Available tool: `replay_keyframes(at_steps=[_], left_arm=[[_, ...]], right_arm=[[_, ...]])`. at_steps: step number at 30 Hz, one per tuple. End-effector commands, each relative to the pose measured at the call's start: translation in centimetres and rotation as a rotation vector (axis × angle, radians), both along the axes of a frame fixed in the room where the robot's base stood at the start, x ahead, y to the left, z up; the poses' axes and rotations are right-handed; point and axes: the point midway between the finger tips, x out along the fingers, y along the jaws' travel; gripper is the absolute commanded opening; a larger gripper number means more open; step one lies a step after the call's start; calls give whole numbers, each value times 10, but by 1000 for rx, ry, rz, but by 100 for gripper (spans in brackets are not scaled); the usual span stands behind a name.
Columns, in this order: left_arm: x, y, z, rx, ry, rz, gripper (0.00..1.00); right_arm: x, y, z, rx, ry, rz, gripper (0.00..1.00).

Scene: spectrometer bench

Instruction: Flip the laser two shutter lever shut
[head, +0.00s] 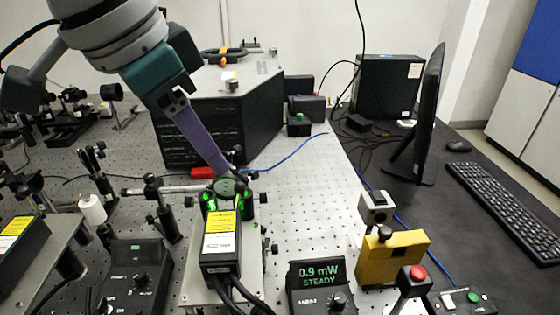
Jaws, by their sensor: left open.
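A black laser box with a yellow and white label (219,243) sits on a raised plate in the lower middle, with cables at its near end. Green light glows at its far end, around a dark round part (231,187). My left gripper (224,175) comes down from the upper left, its purple finger ending right at that far end. It is open; whether it touches anything there cannot be told. No shutter lever can be made out; the finger covers part of that area. No laser number is readable. My right gripper is not in view.
A meter (318,287) reads "0.9 mW STEADY". A yellow block (393,258) and a red button (418,272) stand at the lower right. Posts and optics crowd the left, with another yellow-labelled box (16,240). A large black instrument (222,122) stands behind.

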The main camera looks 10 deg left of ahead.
Motion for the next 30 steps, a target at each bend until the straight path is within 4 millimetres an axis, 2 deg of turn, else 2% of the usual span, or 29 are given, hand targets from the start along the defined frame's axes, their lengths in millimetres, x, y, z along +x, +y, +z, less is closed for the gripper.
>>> replay_keyframes(at_steps=[5,12,18,22,30], left_arm=[[7,-1,-13,2,3,5,40],[23,-10,-56,2,2,5,40],[33,-14,-81,1,1,5,40],[36,-15,-88,2,-1,2,40],[36,-16,-90,2,-2,2,40]], right_arm=[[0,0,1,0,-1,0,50],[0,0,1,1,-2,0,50],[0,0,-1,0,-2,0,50],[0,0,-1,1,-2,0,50],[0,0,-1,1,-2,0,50]])
